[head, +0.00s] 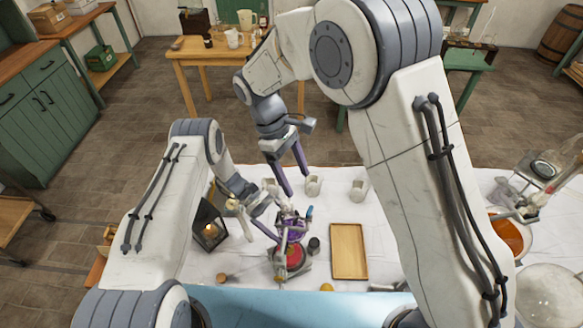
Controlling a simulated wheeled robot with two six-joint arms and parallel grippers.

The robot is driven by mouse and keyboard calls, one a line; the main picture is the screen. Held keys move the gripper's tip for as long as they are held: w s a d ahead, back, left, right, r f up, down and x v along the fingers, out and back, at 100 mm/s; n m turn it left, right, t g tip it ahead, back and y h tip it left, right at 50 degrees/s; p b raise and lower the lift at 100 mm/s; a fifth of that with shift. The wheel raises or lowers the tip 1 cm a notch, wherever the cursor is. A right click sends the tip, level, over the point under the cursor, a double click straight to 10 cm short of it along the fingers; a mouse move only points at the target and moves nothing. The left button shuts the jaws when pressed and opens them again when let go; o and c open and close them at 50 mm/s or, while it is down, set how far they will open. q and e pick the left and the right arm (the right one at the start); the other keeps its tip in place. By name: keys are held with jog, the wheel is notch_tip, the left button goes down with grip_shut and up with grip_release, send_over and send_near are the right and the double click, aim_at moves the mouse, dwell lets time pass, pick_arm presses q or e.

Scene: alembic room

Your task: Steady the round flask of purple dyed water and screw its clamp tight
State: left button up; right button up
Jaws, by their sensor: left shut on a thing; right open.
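The round flask of purple water (295,230) stands on the white-covered table, just above a red round thing (293,257) on a grey base. My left gripper (277,228) is low at the flask's left side and shut on it; the exact contact is small and cluttered. The clamp cannot be told apart from the metal parts and fingers around the flask. My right gripper (297,183) is open and empty, its two purple-grey fingers pointing down above and behind the flask, apart from it.
A wooden tray (348,251) and a small dark cup (314,245) are right of the flask. White mugs (313,185) (358,190) stand behind. A lit lantern (209,231) is left. An orange-filled bowl (511,236) and large clear glass globe (548,299) are far right.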

pick_arm(q)
jog(key=shift+d+r, duration=0.1)
jog(key=shift+r, duration=0.05)
pick_arm(e)
jog(key=shift+v, duration=1.25)
pick_arm(q)
jog(key=o, duration=0.7)
jog(key=shift+s, duration=0.1)
pick_arm(e)
jog(key=n+t+y, duration=0.2)
jog(key=y, duration=0.2)
send_near(312, 210)
notch_tip(312, 210, down, 9)
jog(key=shift+s+r, duration=0.1)
